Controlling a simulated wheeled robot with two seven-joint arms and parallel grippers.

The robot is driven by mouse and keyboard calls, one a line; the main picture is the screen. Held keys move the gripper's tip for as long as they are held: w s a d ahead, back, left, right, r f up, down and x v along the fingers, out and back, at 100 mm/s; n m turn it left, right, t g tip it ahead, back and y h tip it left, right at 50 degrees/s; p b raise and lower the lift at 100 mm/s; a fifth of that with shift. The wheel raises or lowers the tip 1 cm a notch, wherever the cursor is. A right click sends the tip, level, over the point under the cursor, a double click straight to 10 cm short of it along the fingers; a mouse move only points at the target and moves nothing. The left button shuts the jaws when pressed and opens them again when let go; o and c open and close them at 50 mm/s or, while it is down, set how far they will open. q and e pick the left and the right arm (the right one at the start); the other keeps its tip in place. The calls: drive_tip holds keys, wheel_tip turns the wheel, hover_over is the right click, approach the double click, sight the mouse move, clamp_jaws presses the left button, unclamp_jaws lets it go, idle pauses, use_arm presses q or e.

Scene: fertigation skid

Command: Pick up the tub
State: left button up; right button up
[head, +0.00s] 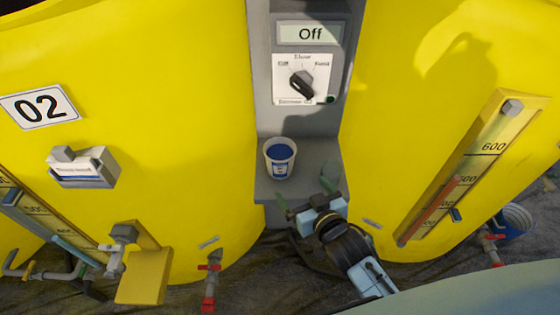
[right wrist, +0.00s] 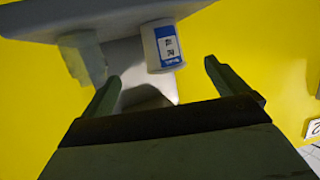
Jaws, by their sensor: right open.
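The tub (head: 280,159) is a small white cup with blue contents and a blue label. It stands upright on the grey shelf (head: 310,183) below the control panel. In the right wrist view the tub (right wrist: 163,46) shows beyond the fingertips, between them and nearer the right finger. My right gripper (head: 304,195) is open and empty, just in front of and slightly below the tub in the head view, apart from it. The right gripper's two dark green fingers also show in the right wrist view (right wrist: 162,75). My left gripper is not in view.
Large yellow tanks stand left (head: 180,120) and right (head: 420,120) of the shelf. The grey panel (head: 300,122) behind it bears a rotary switch (head: 302,82) and an "Off" display (head: 310,33). Pipes with a red valve (head: 209,280) stand low left. A bucket (head: 515,220) is at right.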

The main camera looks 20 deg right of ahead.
sight(286, 169)
drive_tip(key=b+x, duration=0.1)
drive_tip(key=x, duration=0.4)
drive_tip(key=shift+a+f, duration=0.1)
drive_tip(key=shift+b+x, duration=0.35)
drive_tip(key=shift+x, duration=0.85)
drive_tip(key=shift+w+f, duration=0.1)
drive_tip(key=shift+w, duration=0.5)
drive_tip(key=b+x, duration=0.1)
drive_tip(key=x, duration=0.3)
drive_tip(key=shift+s+a+f+b, duration=0.1)
drive_tip(key=shift+b, duration=0.3)
drive_tip(key=shift+w+f, duration=0.1)
drive_tip(key=shift+w, duration=0.4)
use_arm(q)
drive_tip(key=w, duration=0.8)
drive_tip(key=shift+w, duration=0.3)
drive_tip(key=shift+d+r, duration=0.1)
use_arm(e)
drive_tip(key=c, duration=1.2)
drive_tip(key=shift+c, duration=0.6)
